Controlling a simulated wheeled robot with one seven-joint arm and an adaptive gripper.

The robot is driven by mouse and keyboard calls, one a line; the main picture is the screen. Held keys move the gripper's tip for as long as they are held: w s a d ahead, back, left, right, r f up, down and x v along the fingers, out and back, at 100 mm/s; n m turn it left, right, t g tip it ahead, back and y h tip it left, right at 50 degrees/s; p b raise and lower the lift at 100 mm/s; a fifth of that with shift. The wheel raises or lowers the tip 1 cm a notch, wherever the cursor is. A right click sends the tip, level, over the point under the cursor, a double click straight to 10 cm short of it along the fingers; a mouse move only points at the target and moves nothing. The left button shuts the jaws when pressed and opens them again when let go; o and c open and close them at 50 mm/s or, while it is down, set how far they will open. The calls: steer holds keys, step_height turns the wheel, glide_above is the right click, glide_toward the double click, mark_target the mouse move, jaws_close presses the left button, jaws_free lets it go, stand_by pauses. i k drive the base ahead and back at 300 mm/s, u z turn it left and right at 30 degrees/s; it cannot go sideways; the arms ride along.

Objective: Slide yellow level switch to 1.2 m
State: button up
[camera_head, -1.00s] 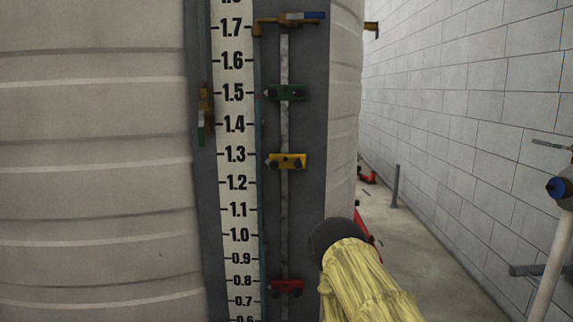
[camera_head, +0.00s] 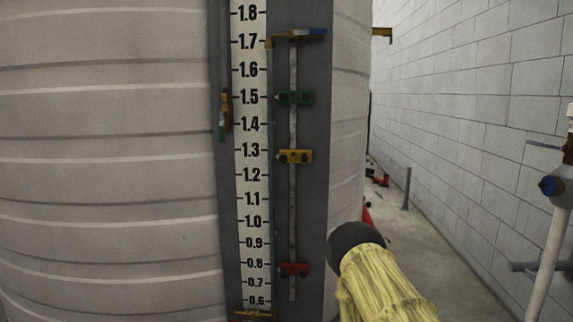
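The yellow level switch (camera_head: 294,157) is clamped on a thin vertical rod (camera_head: 293,200) on the tank's grey panel. Its left end lines up a little below the 1.3 mark of the white level scale (camera_head: 252,150). A green switch (camera_head: 294,97) sits above it near 1.5 and a red switch (camera_head: 294,269) below it near 0.8. My arm, in a yellow cover with a dark round part, shows at the lower right, apart from the switches. My gripper's fingers are not visible.
The ribbed tank (camera_head: 110,150) fills the left. A block wall (camera_head: 475,120) and a white pipe with a blue-capped valve (camera_head: 551,187) stand at right. Floor (camera_head: 425,255) shows between tank and wall.

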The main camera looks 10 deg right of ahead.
mark_target(285, 156)
steer(key=u, duration=0.8)
steer(key=i, duration=0.6)
steer(key=z, duration=0.3)
